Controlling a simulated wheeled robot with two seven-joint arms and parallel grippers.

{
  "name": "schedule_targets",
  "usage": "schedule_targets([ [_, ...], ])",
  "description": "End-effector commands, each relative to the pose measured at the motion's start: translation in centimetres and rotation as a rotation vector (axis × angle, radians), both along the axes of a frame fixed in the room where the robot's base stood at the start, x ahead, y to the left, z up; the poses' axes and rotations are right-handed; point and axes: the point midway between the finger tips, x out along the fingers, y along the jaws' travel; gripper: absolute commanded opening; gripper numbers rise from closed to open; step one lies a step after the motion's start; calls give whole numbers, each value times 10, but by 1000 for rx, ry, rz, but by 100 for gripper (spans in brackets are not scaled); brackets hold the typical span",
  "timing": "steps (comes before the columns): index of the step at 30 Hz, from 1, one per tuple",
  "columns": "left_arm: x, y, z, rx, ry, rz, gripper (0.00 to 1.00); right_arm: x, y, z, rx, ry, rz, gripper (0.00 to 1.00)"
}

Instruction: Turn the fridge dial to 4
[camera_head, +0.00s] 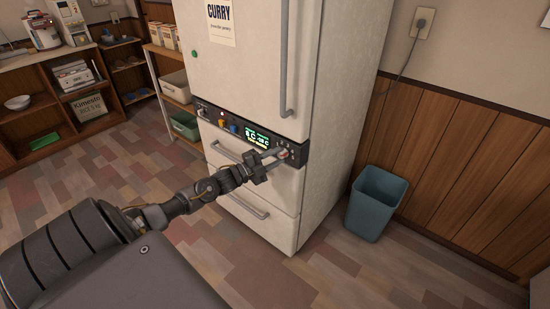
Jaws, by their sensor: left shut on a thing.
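The white fridge (250,75) stands in the middle of the head view. A black control strip (213,116) runs across it below the upper door, with coloured knobs and a lit green display (257,137). My left gripper (277,156) reaches in from the lower left to the strip's right end. It is shut on the dial (284,154), which is small and partly hidden by the fingers. The dial's number setting is too small to read. My right gripper is not in view.
A blue-grey bin (376,203) stands right of the fridge by the wood-panelled wall. Shelves (100,80) with household items stand at the left. A long door handle (284,60) is above the strip, and drawer handles (245,204) are below. The tiled floor in front is clear.

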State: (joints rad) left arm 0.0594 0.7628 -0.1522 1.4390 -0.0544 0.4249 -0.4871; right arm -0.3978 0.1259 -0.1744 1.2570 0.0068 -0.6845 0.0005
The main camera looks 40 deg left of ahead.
Motion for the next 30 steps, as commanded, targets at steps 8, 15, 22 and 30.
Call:
schedule_targets([
  [8,1,1,1,2,-2,3,8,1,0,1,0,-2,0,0],
  [15,0,1,1,1,-1,2,52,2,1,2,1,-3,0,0],
  [22,0,0,0,1,-1,1,52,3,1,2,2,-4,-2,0],
  [30,-28,10,-5,2,4,1,52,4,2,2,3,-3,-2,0],
])
